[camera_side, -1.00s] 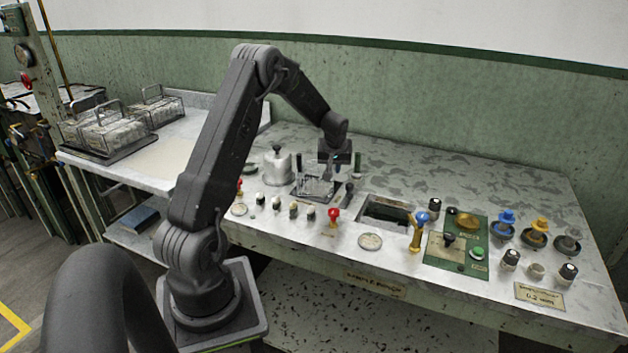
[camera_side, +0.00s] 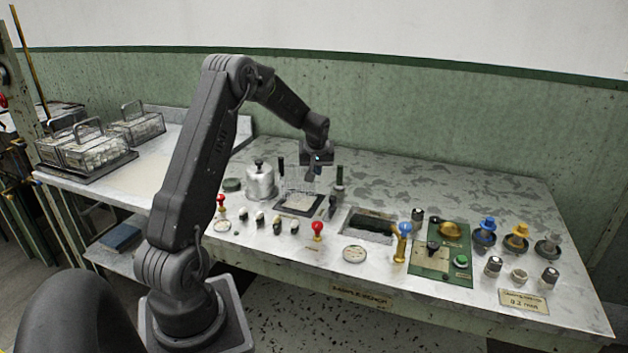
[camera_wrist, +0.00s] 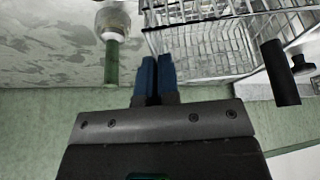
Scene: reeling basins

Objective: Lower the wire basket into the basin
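The wire basket (camera_side: 299,180) hangs from my gripper (camera_side: 311,175), above a dark-rimmed tray (camera_side: 283,206) on the bench. In the wrist view the basket's wire mesh (camera_wrist: 212,48) fills the upper middle and right. The blue fingers of my gripper (camera_wrist: 156,62) are close together at the basket's near edge; the exact grip on the wire is hard to make out. The basin (camera_side: 371,226) is a dark rectangular opening in the bench top, right of and nearer than the basket. Nothing shows in it.
A dark green post (camera_side: 339,178) stands close to the right of my gripper, a black post (camera_side: 281,168) to the left. A red knob (camera_side: 317,230) and a blue-topped lever (camera_side: 402,243) flank the basin. The back of the bench is clear.

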